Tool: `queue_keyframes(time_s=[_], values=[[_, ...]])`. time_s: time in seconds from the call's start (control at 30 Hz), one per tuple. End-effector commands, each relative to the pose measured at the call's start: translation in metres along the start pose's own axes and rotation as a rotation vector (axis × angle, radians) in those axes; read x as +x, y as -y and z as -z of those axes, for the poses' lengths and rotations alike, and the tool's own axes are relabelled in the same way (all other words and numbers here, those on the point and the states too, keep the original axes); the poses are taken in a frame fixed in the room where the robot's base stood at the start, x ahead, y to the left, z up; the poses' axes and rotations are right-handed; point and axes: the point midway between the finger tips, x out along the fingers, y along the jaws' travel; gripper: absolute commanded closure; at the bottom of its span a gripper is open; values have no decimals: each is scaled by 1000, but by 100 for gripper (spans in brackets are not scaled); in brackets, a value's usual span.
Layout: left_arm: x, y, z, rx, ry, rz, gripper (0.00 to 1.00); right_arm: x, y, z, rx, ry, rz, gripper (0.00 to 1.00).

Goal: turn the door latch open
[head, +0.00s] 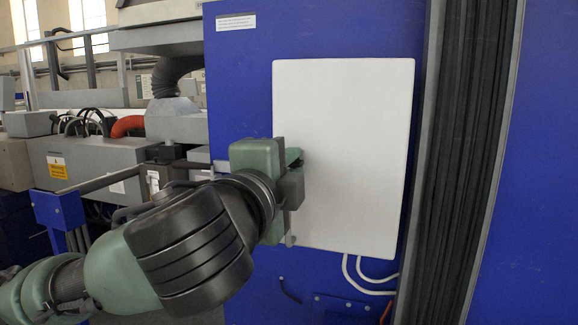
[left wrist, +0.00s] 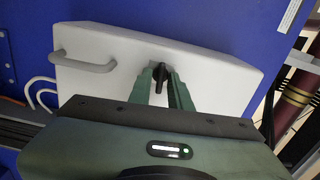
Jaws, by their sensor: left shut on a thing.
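The white cabinet door (head: 355,140) is closed flat against the blue machine panel and also fills the middle of the left wrist view (left wrist: 215,85). A small black latch (left wrist: 161,76) stands on the door near its edge. My left gripper (head: 297,158) is at the door's left side in the head view, partly hidden behind its own wrist. In the left wrist view its two green fingers (left wrist: 161,88) are shut on the black latch, one on each side. The latch itself is hidden in the head view. My right gripper is not seen.
A grey bar handle (left wrist: 84,64) juts from the door left of the latch in the wrist view. White cables (head: 366,276) hang below the door. A dark ribbed bellows strip (head: 465,130) runs vertically to its right. Grey machinery (head: 95,165) stands at the left.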

Motion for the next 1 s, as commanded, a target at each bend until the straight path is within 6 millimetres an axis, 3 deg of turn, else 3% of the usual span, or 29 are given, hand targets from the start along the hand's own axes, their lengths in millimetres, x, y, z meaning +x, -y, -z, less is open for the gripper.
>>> queue_keyframes(time_s=[0.7, 0.73, 0.77, 1.0], values=[[0, -1, 0, 79, -2, -3, 100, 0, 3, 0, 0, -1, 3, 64], [0, -1, 0, 79, -2, -3, 78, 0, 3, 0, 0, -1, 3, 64], [0, -1, 0, 79, -2, -3, 71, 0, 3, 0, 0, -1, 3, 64], [0, -1, 0, 77, -1, -1, 71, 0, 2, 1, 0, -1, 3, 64]])
